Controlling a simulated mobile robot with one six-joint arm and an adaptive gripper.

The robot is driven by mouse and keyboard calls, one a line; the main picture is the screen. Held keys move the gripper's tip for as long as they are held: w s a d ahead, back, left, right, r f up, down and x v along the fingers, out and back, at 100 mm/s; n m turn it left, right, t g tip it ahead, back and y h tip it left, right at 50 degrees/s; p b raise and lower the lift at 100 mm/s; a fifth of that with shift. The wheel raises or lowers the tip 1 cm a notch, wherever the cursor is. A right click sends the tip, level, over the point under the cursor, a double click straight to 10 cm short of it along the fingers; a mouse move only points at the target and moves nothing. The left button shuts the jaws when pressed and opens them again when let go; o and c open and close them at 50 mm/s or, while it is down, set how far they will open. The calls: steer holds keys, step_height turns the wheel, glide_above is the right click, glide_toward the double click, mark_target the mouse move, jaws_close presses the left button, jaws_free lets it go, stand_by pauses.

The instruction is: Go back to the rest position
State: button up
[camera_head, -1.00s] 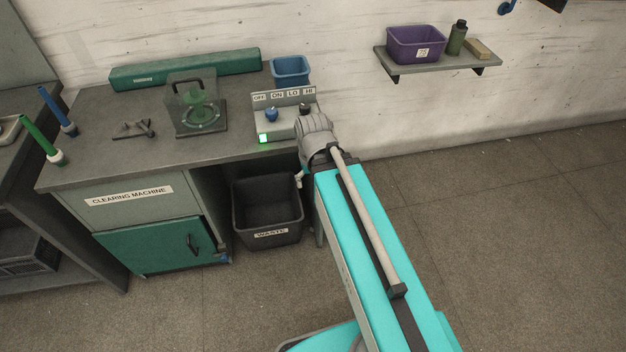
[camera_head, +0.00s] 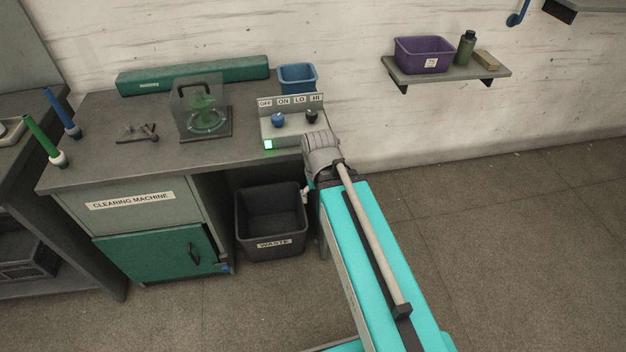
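My turquoise arm column (camera_head: 362,225) rises from the bottom right of the view. A grey ribbed arm joint (camera_head: 320,150) shows at its far end, at the right edge of the bench. My gripper's fingers are not seen; they seem hidden behind the joint and column, so I cannot tell what they hold. The control panel (camera_head: 288,125) with OFF, ON, LO and HI labels stands just left of the joint. It has a blue knob (camera_head: 278,120), a dark knob (camera_head: 311,117) and a lit green lamp (camera_head: 268,145).
The clearing machine bench (camera_head: 110,168) bears a clear-shielded green device (camera_head: 203,112), a long green box (camera_head: 190,75) and a blue bin (camera_head: 297,78). A black waste bin (camera_head: 272,243) stands below. A wall shelf (camera_head: 440,77) holds a purple bin (camera_head: 424,55). Floor at right is clear.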

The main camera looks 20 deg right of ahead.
step_height(320, 180, up, 13)
steer(key=p, duration=1.2)
steer(key=shift+p, duration=0.35)
steer(key=shift+f, duration=0.15)
